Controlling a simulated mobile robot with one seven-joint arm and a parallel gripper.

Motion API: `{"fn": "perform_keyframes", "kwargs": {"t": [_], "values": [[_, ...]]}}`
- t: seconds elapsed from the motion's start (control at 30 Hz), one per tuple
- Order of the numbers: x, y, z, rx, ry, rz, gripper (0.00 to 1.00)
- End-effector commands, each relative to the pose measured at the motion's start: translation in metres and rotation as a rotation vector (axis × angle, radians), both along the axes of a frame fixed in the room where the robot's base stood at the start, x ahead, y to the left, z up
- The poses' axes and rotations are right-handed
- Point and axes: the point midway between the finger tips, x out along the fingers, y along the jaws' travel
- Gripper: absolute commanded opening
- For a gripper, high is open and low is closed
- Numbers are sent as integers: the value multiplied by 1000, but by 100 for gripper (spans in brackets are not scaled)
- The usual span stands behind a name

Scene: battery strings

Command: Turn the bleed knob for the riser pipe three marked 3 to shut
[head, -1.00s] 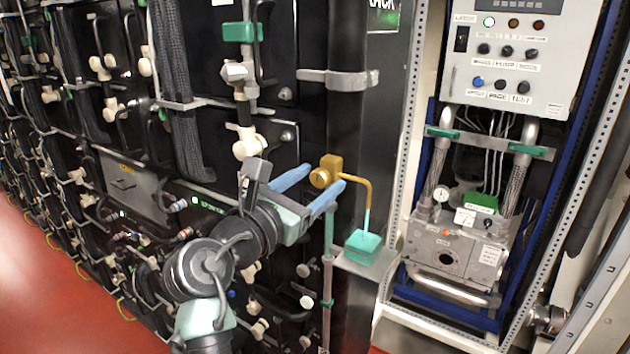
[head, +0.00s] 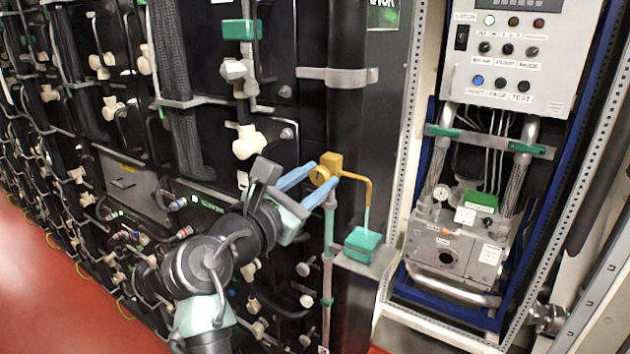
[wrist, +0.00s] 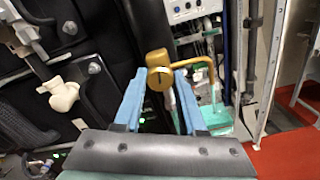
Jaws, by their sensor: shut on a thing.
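The brass bleed knob (head: 320,176) sits on a brass valve body with a bent spout (head: 370,192), in front of a dark riser pipe (head: 345,110). A dark line crosses the knob's round face in the wrist view (wrist: 160,78); I cannot read a 3 on the riser. My gripper (head: 321,177) has its blue fingers on either side of the knob and is shut on it. A thin pale green stream (head: 366,217) hangs from the spout over a green cup (head: 362,243).
The cup stands on a grey bracket (head: 352,264). White-handled valves (head: 247,142) and black battery racks fill the left. A grey pump unit (head: 450,255) and a control panel (head: 510,60) are at the right. Red floor (head: 60,310) is clear at lower left.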

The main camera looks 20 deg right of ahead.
Motion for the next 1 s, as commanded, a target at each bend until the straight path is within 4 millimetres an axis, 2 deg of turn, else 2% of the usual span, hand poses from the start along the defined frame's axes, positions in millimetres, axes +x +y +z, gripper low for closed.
{"fn": "perform_keyframes", "kwargs": {"t": [1.0], "values": [[1,1,-3,590,-754,0,0]]}}
